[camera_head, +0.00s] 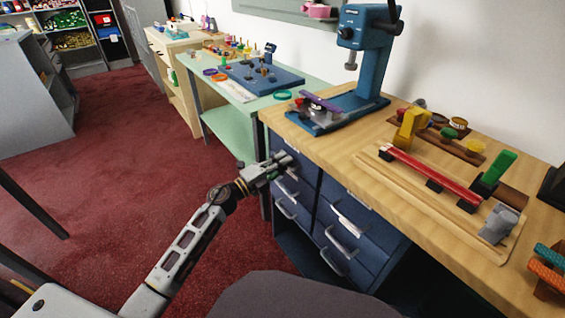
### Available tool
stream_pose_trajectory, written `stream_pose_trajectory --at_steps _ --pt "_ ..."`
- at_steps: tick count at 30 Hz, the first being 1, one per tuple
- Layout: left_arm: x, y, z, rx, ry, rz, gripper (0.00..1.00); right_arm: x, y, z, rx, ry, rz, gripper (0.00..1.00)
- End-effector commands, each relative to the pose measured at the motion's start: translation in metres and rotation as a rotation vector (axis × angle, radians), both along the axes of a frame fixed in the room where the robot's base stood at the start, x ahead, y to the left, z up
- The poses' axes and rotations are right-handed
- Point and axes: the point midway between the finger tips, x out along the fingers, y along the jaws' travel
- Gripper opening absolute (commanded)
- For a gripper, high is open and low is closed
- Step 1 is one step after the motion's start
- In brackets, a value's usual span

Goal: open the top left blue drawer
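The blue drawer unit (322,212) stands under the wooden worktop, with two columns of drawers and pale bar handles. The top left blue drawer (307,166) is at the upper left of the unit, and its front looks flush. My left gripper (285,163) is in front of this drawer, close to its handle area, and covers part of the front and the handle. I cannot tell whether the fingers touch the handle or whether they are open or shut. My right gripper is not in view.
The wooden worktop (345,140) overhangs the drawers and carries a blue press (368,55), a red bar fixture (430,172) and small coloured parts. A green table (225,120) stands beside the unit on the left. The red carpet (120,170) is open to the left.

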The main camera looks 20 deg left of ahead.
Motion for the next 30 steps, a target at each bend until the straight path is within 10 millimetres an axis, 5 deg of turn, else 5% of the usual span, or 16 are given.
stream_pose_trajectory --at_steps 17,30 --pt "-0.003 0.002 0.0 0.001 0.001 0.0 0.0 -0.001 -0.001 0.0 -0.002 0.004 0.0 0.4" --pt "-0.035 0.027 -0.001 0.002 0.003 0.001 0.0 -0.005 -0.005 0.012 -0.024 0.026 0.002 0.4"
